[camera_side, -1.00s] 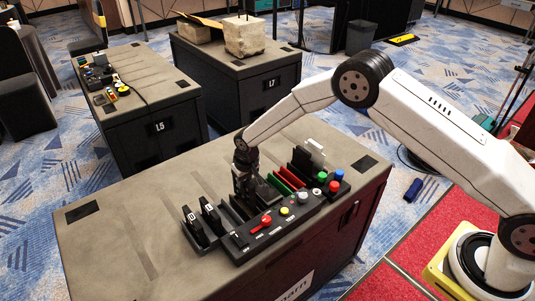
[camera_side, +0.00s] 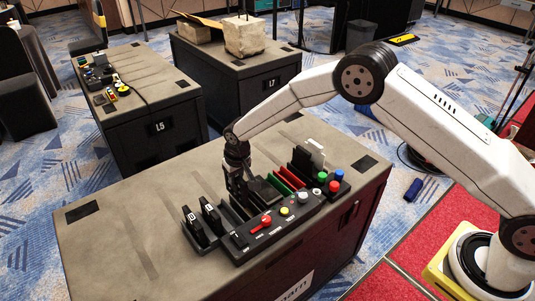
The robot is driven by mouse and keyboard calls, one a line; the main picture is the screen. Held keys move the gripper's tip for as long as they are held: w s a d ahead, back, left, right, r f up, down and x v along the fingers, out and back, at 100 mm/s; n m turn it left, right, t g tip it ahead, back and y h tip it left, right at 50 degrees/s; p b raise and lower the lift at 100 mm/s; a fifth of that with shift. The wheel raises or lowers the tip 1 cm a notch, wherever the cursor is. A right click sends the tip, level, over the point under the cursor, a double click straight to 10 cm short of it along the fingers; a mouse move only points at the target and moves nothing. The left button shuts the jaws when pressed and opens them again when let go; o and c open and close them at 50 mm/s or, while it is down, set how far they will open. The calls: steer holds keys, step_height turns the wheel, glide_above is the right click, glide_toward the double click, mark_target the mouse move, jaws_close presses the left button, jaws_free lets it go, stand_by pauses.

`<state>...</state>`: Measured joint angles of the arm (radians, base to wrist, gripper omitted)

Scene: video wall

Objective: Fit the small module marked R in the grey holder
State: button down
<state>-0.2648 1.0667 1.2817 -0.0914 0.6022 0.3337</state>
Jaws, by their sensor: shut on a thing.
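My gripper (camera_side: 238,192) points down over the row of slots behind the control panel. It is shut on a small dark module, which is mostly hidden by the jaws; no letter can be read on it. The grey holder (camera_side: 234,217) appears to be the slotted rack just below my gripper; its inside is largely hidden. I cannot tell whether the held module touches the rack. Two dark upright modules with white marks, a left one (camera_side: 194,224) and a right one (camera_side: 211,215), stand to the left of my gripper.
The control panel (camera_side: 266,238), with a red lever (camera_side: 261,225) and a yellow button (camera_side: 285,211), lies in front. Red and green cards (camera_side: 287,178), dark upright pieces (camera_side: 301,160) and coloured buttons (camera_side: 337,175) stand to the right. The bench top's left part (camera_side: 120,225) is clear.

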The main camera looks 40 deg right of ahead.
steer(key=a+r, duration=0.1)
steer(key=a, duration=0.1)
steer(key=a+r, duration=0.2)
steer(key=shift+s+r, duration=0.1)
steer(key=shift+f, duration=3)
steer(key=shift+f, duration=2.3)
stand_by(2.2)
